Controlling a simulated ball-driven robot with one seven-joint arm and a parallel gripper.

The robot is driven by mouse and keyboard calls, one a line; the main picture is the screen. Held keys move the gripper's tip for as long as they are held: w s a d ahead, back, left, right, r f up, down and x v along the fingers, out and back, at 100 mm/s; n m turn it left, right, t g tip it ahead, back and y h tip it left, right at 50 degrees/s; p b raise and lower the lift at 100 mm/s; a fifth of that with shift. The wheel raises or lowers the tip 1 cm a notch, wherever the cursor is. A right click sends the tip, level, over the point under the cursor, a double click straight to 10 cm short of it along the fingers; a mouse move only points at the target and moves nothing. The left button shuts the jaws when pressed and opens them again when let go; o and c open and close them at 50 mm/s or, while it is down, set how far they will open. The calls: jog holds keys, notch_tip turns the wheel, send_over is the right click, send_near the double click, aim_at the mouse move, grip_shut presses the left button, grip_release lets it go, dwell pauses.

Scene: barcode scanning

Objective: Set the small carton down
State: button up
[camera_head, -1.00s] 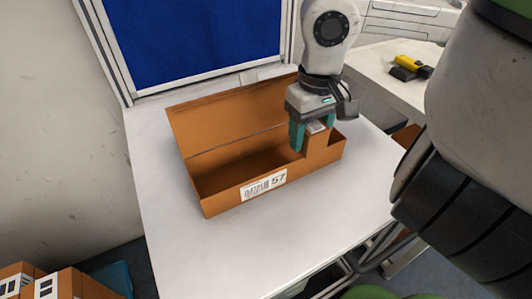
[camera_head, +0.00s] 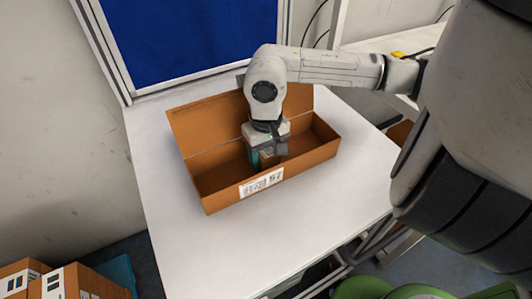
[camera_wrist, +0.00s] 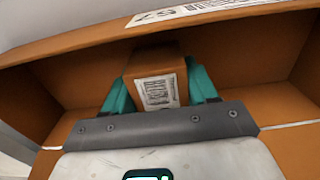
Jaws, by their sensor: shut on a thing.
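The small carton (camera_wrist: 155,78) is brown with a white barcode label on the face toward the wrist camera. My gripper (camera_wrist: 160,85) has its teal fingers on both sides of the carton and is shut on it. In the head view my gripper (camera_head: 268,158) reaches down into a long open brown box (camera_head: 222,190), near its middle. The carton is mostly hidden by the gripper there. I cannot tell whether the carton touches the box floor.
The box stands on a white table (camera_head: 300,225), with its lid (camera_head: 205,125) raised at the back and a barcode label on its front wall. A blue panel (camera_head: 190,40) stands behind. Other cartons (camera_head: 65,285) are at the lower left.

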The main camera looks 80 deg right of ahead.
jog(key=shift+f+b, duration=0.15)
jog(key=shift+b, duration=0.2)
jog(key=o, duration=1.1)
jog(key=shift+o, duration=0.2)
jog(key=shift+d+r+p, duration=0.1)
jog(key=shift+r+p, duration=0.2)
jog(key=shift+r, duration=0.15)
notch_tip(320, 180, up, 12)
jog(key=shift+f+b, duration=0.25)
jog(key=shift+b, duration=0.45)
